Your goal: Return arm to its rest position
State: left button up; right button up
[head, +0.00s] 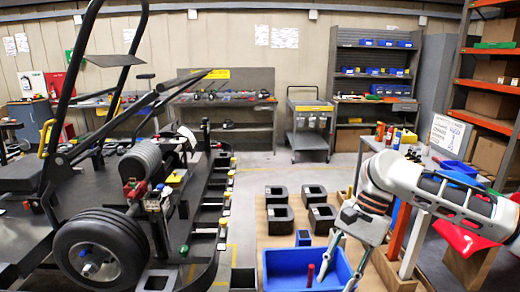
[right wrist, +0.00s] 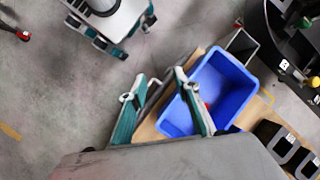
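My right arm comes in from the right in the head view. Its gripper (head: 338,274) points down over the right part of a blue bin (head: 276,262). In the right wrist view the two fingers of the right gripper (right wrist: 157,92) stand apart with nothing between them. The blue bin (right wrist: 239,77) lies beyond the right finger there. A red object (head: 310,272) stands in the bin, left of the fingers, apart from them. Only a sliver of red shows beside the finger in the right wrist view. My left arm and gripper are not in view.
Several dark block-like stands (head: 320,218) sit on the wooden table beyond the bin. A kart with a large black wheel (head: 100,250) fills the left. A shelf rack (head: 490,100) and a table with small items stand at right. Open floor lies beyond the table.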

jog(key=s+a+f+n+t+y, duration=0.1)
jog(key=s+a+f+n+t, duration=0.15)
jog(key=a+f+n, duration=0.35)
jog(key=s+a+f+n+t, duration=0.25)
jog(key=a+f+n, duration=0.25)
jog(key=f, duration=0.4)
jog(key=s+d+f+n+t+h, duration=0.1)
jog(key=s+d+t+h, duration=0.2)
jog(key=d, duration=0.7)
jog(key=s+d+f+n+h, duration=0.25)
jog(key=s+d, duration=0.35)
jog(key=d, duration=0.4)
jog(key=s+d+f+t+h, duration=0.15)
jog(key=s+d+h, duration=0.25)
jog(key=d, duration=0.6)
jog(key=a+f+m+t+y, duration=0.2)
jog(key=a+f+y, duration=0.4)
jog(key=a+f, duration=0.7)
notch_tip(320, 180, down, 2)
jog(key=shift+a+f+m+t, duration=0.25)
jog(key=shift+a+m+t, duration=0.1)
jog(key=shift+t, duration=0.5)
jog(key=shift+w+d, duration=0.1)
jog(key=shift+w, duration=0.05)
